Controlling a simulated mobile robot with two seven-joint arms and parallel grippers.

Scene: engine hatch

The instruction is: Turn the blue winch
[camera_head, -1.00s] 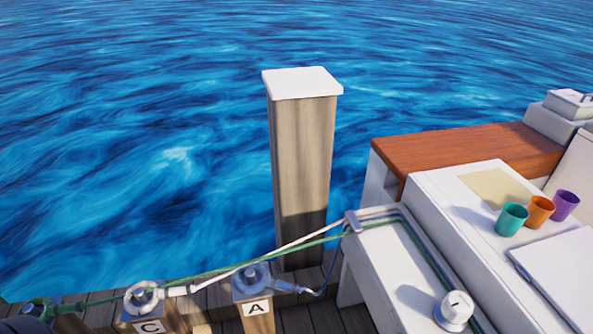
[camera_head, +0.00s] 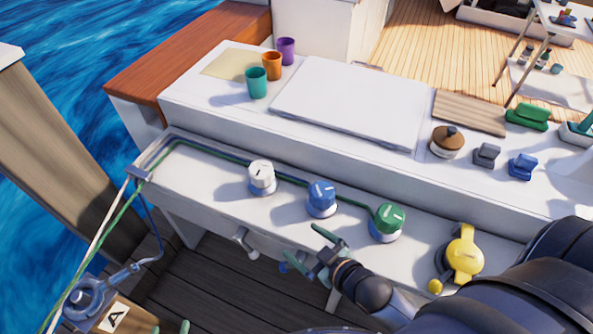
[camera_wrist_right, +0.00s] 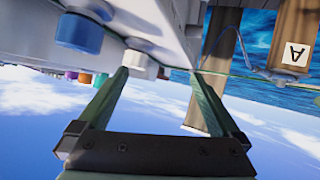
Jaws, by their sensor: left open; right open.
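The blue winch (camera_head: 321,198) stands on the white side deck, between a white winch (camera_head: 261,177) and a green winch (camera_head: 387,221). My right gripper (camera_head: 302,243) is open and empty, in front of and below the blue winch, apart from it. In the right wrist view, which is upside down, the blue winch (camera_wrist_right: 79,33) lies left of the open fingers (camera_wrist_right: 160,78), and the white winch (camera_wrist_right: 140,63) shows beyond the left fingertip. Of my left gripper (camera_head: 171,328), only green fingertips show at the bottom edge of the head view, spread apart.
A green rope (camera_head: 225,155) runs along the deck past the winches. Three cups (camera_head: 271,66) stand on the cabin top. A post marked A (camera_head: 113,318) is at the lower left.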

